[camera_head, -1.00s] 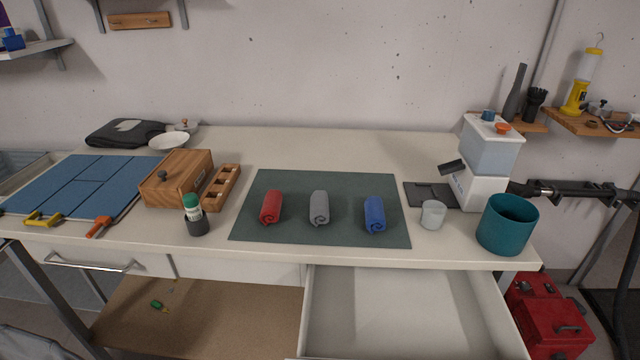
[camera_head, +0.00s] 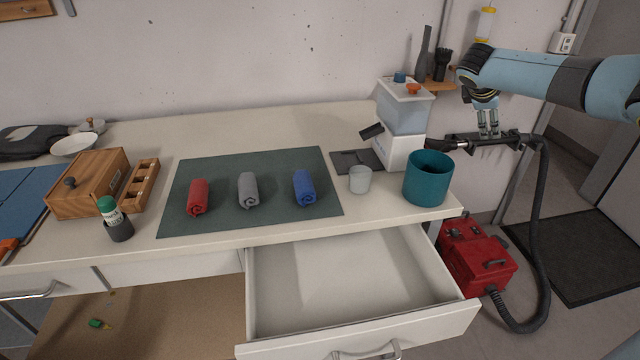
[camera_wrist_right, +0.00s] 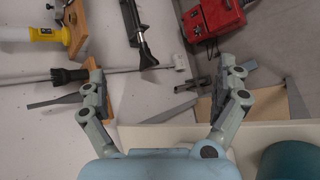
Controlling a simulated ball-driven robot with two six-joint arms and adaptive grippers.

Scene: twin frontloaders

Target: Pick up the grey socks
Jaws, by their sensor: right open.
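The rolled grey socks (camera_head: 248,190) lie on a dark green mat (camera_head: 325,208) on the white table. They sit between a red roll (camera_head: 198,197) on the left and a blue roll (camera_head: 304,188) on the right. My right gripper (camera_head: 489,134) hangs at the upper right in the head view, beyond the table's right end and far from the socks. In the right wrist view its fingers (camera_wrist_right: 165,85) are spread apart with nothing between them. My left gripper is not in view.
A teal pot (camera_head: 427,180), a clear cup (camera_head: 360,180) and a white dispenser (camera_head: 402,125) stand right of the mat. An open drawer (camera_head: 350,285) juts out below the table front. A wooden box (camera_head: 90,185) and a green-capped bottle (camera_head: 115,222) stand left.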

